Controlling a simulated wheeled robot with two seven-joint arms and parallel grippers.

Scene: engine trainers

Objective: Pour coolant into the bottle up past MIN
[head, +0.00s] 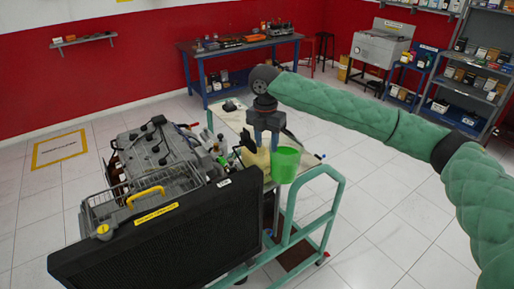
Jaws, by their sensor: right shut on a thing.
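A cream bottle (258,159) stands at the right side of the engine trainer, partly hidden by my gripper and the black radiator. A bright green open jug (285,165) stands upright just to its right, near the cart's right end. My right gripper (264,148) points straight down over the cream bottle, left of the jug. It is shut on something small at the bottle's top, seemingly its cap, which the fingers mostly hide. The MIN mark and any liquid level are too small to read. My left gripper is not in view.
The engine trainer (160,160) has a wire basket and a black radiator (160,240) in front. A green cart frame (325,215) stands at the right. A blue workbench (240,46) and shelves (470,85) stand behind. The floor at right is clear.

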